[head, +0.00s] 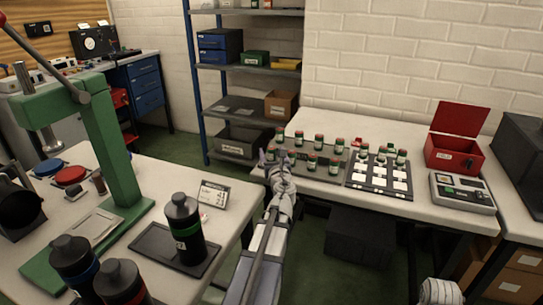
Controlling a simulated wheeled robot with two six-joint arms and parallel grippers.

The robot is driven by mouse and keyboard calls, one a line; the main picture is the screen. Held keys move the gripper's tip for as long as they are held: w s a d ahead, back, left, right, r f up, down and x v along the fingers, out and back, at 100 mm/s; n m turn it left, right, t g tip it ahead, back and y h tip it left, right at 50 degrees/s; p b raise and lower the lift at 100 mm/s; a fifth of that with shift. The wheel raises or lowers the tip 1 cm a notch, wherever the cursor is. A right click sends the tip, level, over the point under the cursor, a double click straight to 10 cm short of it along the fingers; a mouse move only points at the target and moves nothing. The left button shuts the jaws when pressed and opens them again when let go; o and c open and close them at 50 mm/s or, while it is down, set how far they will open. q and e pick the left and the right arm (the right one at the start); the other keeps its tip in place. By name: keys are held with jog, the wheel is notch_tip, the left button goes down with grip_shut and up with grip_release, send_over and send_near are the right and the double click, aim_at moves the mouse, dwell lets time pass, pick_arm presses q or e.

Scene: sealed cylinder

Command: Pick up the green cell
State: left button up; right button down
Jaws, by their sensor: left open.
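Several small green cells with reddish tops stand upright on the white table at the back. Some are on a grey tray (322,172), such as one green cell (312,161) and another green cell (319,142). Others stand on or behind a dark holder with white squares, such as a green cell (380,159). My left gripper (271,154) is open at the left end of the grey tray, close to the leftmost cells. Its fingers look empty; whether they touch a cell is too small to tell.
The dark holder (378,184), an open red box (452,150) and a grey device (462,192) stand on the white table. On the front left table are a green press (118,150), a black cylinder with a green band (184,230) and two more black cylinders.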

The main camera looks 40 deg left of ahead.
aim_at(272, 151)
pick_arm(q)
jog(key=x, duration=0.3)
jog(key=shift+w+a+f, duration=0.1)
jog(key=shift+w+f, duration=0.05)
jog(key=shift+w, duration=0.2)
jog(key=shift+s, duration=0.1)
grip_shut()
